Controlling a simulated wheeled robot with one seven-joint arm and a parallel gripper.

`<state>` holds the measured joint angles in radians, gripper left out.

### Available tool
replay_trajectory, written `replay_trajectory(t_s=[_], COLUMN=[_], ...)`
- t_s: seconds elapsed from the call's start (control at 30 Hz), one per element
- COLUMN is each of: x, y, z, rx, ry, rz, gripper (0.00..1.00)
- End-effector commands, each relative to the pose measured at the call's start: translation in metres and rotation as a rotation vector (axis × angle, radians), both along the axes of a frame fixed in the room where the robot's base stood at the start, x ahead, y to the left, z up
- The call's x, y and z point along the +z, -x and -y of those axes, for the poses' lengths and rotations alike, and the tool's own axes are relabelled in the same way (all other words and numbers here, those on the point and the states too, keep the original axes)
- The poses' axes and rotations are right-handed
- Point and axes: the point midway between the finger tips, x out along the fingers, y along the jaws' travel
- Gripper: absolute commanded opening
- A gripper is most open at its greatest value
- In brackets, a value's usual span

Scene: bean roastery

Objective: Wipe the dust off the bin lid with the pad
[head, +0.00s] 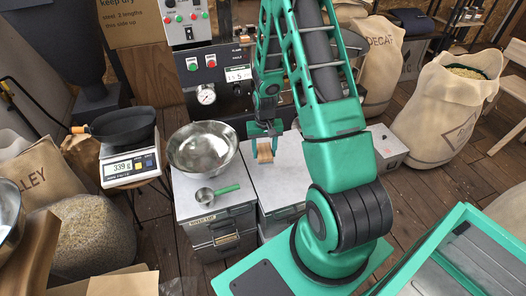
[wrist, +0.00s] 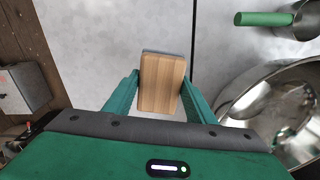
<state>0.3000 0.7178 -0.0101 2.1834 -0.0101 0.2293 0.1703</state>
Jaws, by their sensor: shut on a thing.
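My gripper (head: 263,132) is shut on the pad (head: 264,153), a small wood-topped block. In the wrist view the pad (wrist: 160,83) sits between the two green fingers. The pad is over the pale grey bin lid (head: 275,187), right of the lid that bears the bowl. In the wrist view this lid (wrist: 90,45) looks faintly mottled grey; I cannot clearly tell dust from its finish. The pad's underside is hidden, and I cannot tell whether it touches the lid. My arm hides the lid's right part in the head view.
A metal bowl (head: 203,148) and a green-handled scoop (head: 217,193) sit on the neighbouring lid, left of the pad. A roaster control panel (head: 212,65) stands behind. A scale (head: 130,165) with a black pan is at left. Sacks stand around.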

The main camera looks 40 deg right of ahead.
Motion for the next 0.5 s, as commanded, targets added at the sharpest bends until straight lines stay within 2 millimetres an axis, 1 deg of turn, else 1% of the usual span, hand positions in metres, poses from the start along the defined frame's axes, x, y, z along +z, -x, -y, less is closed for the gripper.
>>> replay_trajectory(t_s=[0.17,0.5], x=[-0.012,-0.044], y=[0.0,0.001], z=[0.001,0.0], rx=[-0.001,-0.001], ry=[0.0,0.0], rz=[-0.001,-0.001], gripper=[0.23,0.23])
